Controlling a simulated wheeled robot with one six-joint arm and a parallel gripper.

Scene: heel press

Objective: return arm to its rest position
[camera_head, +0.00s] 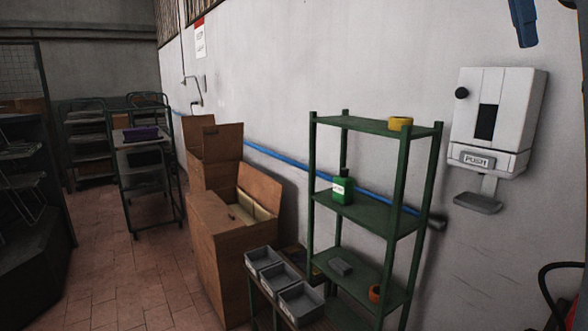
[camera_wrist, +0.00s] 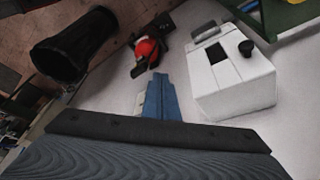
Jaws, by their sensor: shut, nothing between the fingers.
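My gripper (camera_wrist: 157,85) shows in the wrist view as blue fingers, shut and empty, in front of the grey wall. In the head view the blue tip of my gripper (camera_head: 525,38) hangs at the top right edge, above the white dispenser. The dispenser (camera_head: 493,135) is fixed to the wall, with a PUSH lever and a grey tray below it. It also shows in the wrist view (camera_wrist: 238,92), to the right of the fingers and apart from them. The rest of my arm is outside the head view.
A green shelf (camera_head: 376,124) stands left of the dispenser, holding a yellow roll (camera_head: 400,123) and a green bottle (camera_head: 342,188). Grey bins (camera_head: 301,302) and cardboard boxes (camera_head: 222,245) stand further left. The wrist view shows a black bin (camera_wrist: 65,55) and a red object (camera_wrist: 147,50).

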